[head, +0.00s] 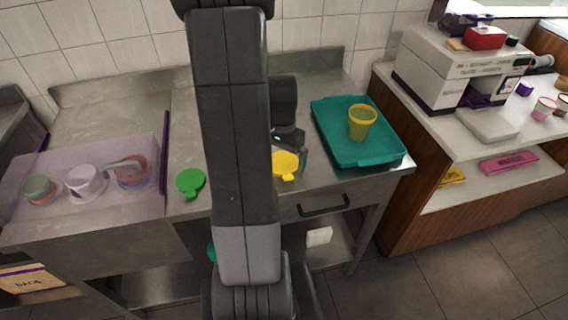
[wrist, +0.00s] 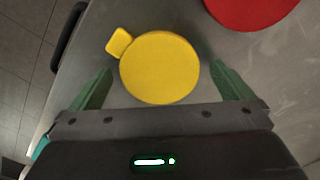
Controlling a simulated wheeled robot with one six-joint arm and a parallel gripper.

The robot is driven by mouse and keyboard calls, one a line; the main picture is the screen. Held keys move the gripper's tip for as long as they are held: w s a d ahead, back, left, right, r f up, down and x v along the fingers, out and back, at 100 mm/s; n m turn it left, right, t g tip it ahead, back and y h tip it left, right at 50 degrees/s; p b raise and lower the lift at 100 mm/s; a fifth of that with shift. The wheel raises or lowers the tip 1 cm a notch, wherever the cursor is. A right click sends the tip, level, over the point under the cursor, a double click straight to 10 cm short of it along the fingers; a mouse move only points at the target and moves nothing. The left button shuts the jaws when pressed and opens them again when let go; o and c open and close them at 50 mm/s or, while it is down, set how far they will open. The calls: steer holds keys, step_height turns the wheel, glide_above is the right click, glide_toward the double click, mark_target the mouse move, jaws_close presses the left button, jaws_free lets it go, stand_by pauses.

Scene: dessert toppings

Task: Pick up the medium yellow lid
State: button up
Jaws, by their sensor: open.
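The yellow lid (wrist: 160,68) is round with a small square tab at its upper left in the wrist view. It lies flat on the metal counter, and in the head view it shows as a yellow disc (head: 286,163) just right of my arm, tab toward the front edge. My gripper (wrist: 164,84) is open, its two green fingers on either side of the lid with gaps to it. It holds nothing. In the head view my arm hides part of the counter and most of the gripper.
A red round thing (wrist: 250,8) lies beyond the lid in the wrist view. A green lid (head: 190,182) lies left of my arm. A teal tray (head: 388,160) with a yellow cup (head: 361,122) stands at right.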

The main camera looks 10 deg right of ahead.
steer(key=shift+f, duration=0.35)
steer(key=shift+c, duration=0.2)
steer(key=c, duration=0.8)
steer(key=shift+c, duration=0.2)
